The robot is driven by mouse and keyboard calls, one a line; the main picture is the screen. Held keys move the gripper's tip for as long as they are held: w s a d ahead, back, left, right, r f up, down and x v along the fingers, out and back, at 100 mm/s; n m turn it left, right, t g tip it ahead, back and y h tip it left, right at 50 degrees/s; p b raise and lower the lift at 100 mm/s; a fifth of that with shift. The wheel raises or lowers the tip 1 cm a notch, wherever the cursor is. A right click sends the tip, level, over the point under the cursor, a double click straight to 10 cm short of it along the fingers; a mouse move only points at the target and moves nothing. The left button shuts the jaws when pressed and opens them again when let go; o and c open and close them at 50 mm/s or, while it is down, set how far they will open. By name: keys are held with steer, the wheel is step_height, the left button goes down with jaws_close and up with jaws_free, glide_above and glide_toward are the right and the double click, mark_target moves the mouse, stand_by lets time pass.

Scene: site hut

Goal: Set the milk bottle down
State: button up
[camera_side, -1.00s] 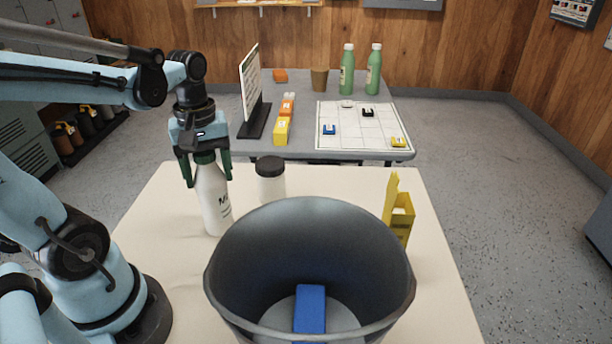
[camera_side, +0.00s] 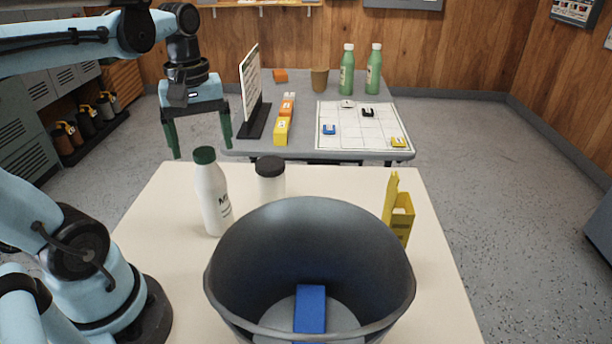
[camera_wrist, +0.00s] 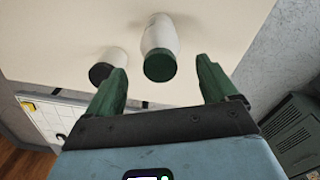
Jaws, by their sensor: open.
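The white milk bottle (camera_side: 213,200) with a dark green cap stands upright on the cream table (camera_side: 160,250), left of the jar. It also shows in the wrist view (camera_wrist: 160,42), with its cap (camera_wrist: 160,66) towards the camera. My gripper (camera_side: 199,148) is open and empty, above and apart from the bottle. In the wrist view its green fingers (camera_wrist: 160,82) are spread wide, and the bottle shows beyond the gap between them.
A white jar with a black lid (camera_side: 270,180) stands right beside the bottle. A large grey bin (camera_side: 235,270) holding a blue block (camera_side: 310,308) is in front. A yellow box (camera_side: 399,217) stands at the right. A grey table (camera_side: 375,154) is behind.

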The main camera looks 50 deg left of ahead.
steer(key=shift+r, duration=2.75)
